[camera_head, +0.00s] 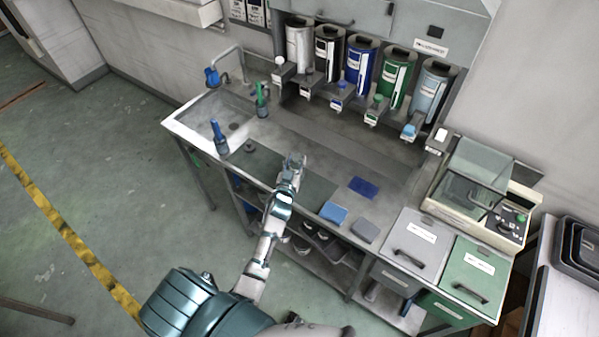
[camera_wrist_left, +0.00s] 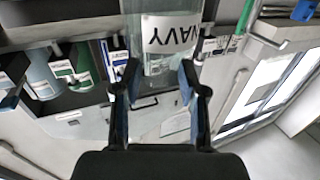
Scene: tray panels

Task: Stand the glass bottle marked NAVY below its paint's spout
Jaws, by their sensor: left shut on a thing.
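My left gripper (camera_head: 293,166) hangs over the front middle of the workbench. In the left wrist view its two fingers (camera_wrist_left: 158,82) are closed on the clear glass bottle (camera_wrist_left: 136,35), whose white label reads NAVY (camera_wrist_left: 172,35). The lettering is upside down in that view. In the head view the bottle is hard to make out at the fingertips. A blue paint canister (camera_head: 358,66) stands third in the back row. Its spout (camera_head: 341,92) with a blue knob is beyond the gripper, up and to the right, apart from the bottle. My right gripper is out of view.
White (camera_head: 298,42), black (camera_head: 327,50), green (camera_head: 397,72) and grey-blue (camera_head: 432,84) canisters flank the blue one. A sink (camera_head: 212,108) with brushes is at left. A blue cloth (camera_head: 363,187) and sponge (camera_head: 333,212) lie at right. The bench middle is clear.

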